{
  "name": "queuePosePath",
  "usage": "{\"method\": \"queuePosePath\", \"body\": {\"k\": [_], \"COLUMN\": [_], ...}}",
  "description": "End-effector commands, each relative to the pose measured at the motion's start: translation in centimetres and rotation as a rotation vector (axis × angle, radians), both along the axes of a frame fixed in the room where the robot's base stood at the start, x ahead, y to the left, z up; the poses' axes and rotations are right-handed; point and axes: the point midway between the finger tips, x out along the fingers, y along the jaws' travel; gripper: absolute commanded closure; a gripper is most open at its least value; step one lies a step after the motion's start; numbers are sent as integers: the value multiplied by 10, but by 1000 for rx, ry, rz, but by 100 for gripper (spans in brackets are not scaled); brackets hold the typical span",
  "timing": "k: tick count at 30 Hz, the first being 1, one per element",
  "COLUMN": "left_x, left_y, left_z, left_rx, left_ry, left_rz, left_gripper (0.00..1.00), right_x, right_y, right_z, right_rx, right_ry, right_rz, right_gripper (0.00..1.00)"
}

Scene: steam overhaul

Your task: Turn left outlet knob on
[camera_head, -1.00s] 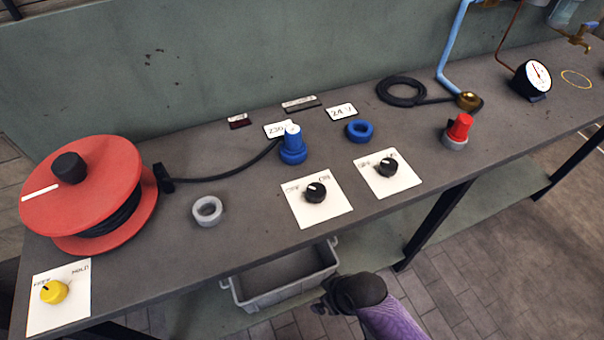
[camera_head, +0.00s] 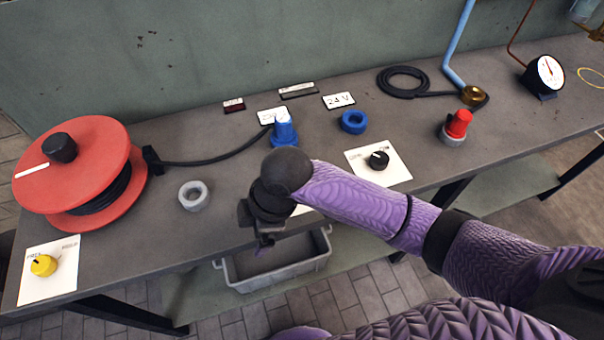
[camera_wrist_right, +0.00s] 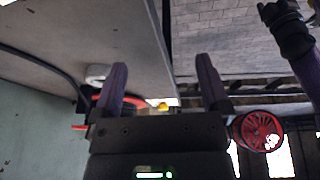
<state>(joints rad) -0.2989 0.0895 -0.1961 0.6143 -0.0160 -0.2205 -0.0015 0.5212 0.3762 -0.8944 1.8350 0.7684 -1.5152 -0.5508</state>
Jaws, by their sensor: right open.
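The left outlet knob and nearly all of its white plate are hidden behind my right arm in the head view. Only a sliver of the plate (camera_head: 301,209) shows. My right gripper (camera_head: 264,243) is at the table's front edge, just left of that spot, pointing down. In the right wrist view my right gripper (camera_wrist_right: 162,72) is open, with nothing between its two fingers. Contact with the knob cannot be made out. A black part on a purple link at the right wrist view's top right appears to be my left arm; its jaws are unclear.
A second black knob (camera_head: 378,160) on a white plate lies to the right. Blue plug (camera_head: 284,130), blue ring (camera_head: 353,122) and grey ring (camera_head: 193,195) stand on the table. The red cable reel (camera_head: 72,175) and yellow knob (camera_head: 43,265) are left. A grey bin (camera_head: 275,281) sits below.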

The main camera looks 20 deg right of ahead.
Motion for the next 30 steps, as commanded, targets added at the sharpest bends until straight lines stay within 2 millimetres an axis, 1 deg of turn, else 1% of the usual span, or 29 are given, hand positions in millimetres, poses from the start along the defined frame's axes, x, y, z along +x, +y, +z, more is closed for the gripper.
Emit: {"method": "queuePosePath", "body": {"k": [1, 2, 5, 9, 12, 14, 17, 21, 24, 27, 30], "left_x": [0, 0, 1, 1, 1, 1, 0, -1, -2, -3, -4], "left_y": [0, 1, 2, 4, 4, 4, 3, 3, 2, 1, 1], "left_z": [0, 0, 0, 1, 1, 0, -5, -16, -23, -28, -29], "left_rx": [1, 1, 4, 6, 6, 6, 5, 4, 2, 1, 0], "left_ry": [-1, -1, -2, -2, -2, -2, -1, 3, 6, 7, 8], "left_rz": [0, -1, -2, -3, -3, -4, -3, -1, -1, -2, -2], "left_gripper": [5, 5, 5, 5, 5, 5, 5, 5, 5, 5, 5], "right_x": [11, 16, 40, 79, 95, 98, 99, 98, 98, 98, 98], "right_y": [-6, -11, -34, -81, -103, -109, -110, -110, -110, -110, -109], "right_z": [3, 5, 14, 41, 57, 59, 45, 8, -14, -30, -37], "right_rx": [-40, -67, -164, -292, -333, -342, -344, -344, -344, -343, -343], "right_ry": [-10, -11, -11, 2, 9, 13, 19, 19, 17, 17, 15], "right_rz": [53, 89, 191, 259, 265, 266, 267, 268, 267, 266, 267], "right_gripper": [4, 4, 4, 4, 4, 4, 4, 4, 4, 4, 4]}}
